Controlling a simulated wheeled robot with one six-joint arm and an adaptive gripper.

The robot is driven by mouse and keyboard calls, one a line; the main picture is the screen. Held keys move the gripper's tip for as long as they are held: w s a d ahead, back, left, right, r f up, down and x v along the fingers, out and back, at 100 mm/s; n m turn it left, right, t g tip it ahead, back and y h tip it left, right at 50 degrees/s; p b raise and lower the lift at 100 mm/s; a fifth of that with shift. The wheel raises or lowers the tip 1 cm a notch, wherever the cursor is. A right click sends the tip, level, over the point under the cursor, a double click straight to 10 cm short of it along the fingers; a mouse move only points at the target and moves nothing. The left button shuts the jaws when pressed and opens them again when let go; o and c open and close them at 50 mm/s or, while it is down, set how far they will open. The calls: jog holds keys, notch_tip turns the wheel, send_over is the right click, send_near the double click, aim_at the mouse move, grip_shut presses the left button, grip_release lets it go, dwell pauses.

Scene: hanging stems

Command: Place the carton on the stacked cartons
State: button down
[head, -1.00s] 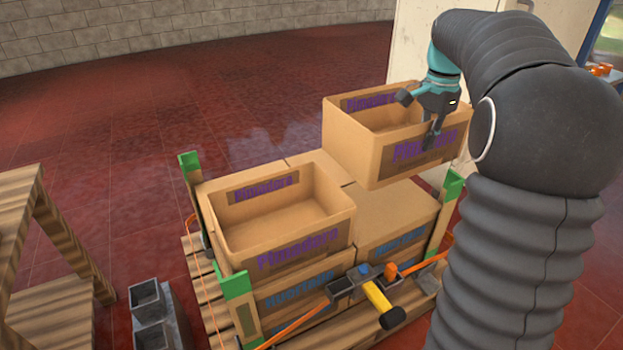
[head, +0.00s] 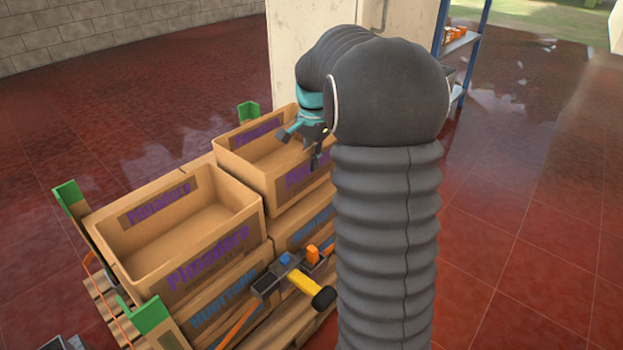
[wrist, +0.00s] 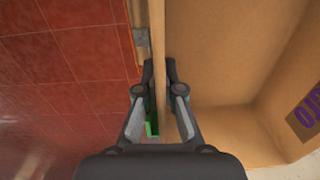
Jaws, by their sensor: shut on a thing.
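The open-topped brown carton (head: 240,150) with purple lettering is at the back right of the pallet load. It sits level on the stacked cartons (head: 305,228), beside another open carton (head: 190,235) of the same kind. I see no clear gap beneath it, but my arm hides its right part. My gripper (head: 302,148) is at its near right wall. In the wrist view, the two fingers (wrist: 160,100) are shut on the carton's wall (wrist: 158,45), one on each side, with the carton's inside to the right.
Green corner posts (head: 70,198) stand around the load on a wooden pallet (head: 105,305). A strap ratchet with a yellow handle (head: 305,280) is on the near side. A blue shelf rack (head: 470,45) stands at the back. Red floor is clear at the right.

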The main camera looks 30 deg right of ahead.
aim_at(312, 189)
jog(key=shift+f+b, duration=0.4)
jog(key=shift+f, duration=2.2)
jog(key=c, duration=1.3)
grip_release()
